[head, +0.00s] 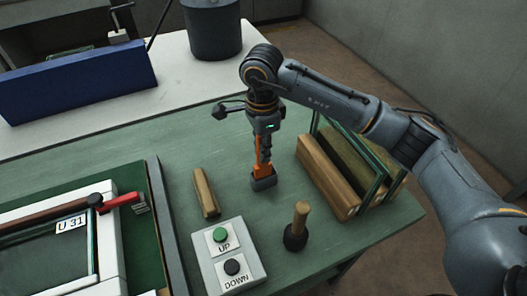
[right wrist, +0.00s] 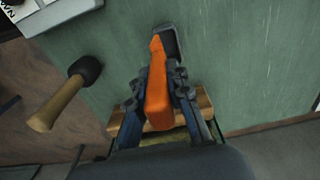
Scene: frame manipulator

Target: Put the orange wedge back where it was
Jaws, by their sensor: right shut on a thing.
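The orange wedge (head: 261,169) has an orange body and a dark grey foot. It hangs upright, foot down, below my right gripper (head: 265,146). In the right wrist view the fingers of my right gripper (right wrist: 155,86) are shut on both sides of the orange body (right wrist: 156,76), and the dark foot points away from the camera. I cannot tell whether the foot touches the green table (head: 180,150). My left gripper does not show in any view.
A wooden block (head: 206,193) lies left of the wedge. A mallet (head: 301,224) and an UP/DOWN button box (head: 229,262) are nearer. Right stand wooden rails (head: 325,178) with glass panes. A framed panel (head: 55,245) with a red-handled tool (head: 121,199) is at left.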

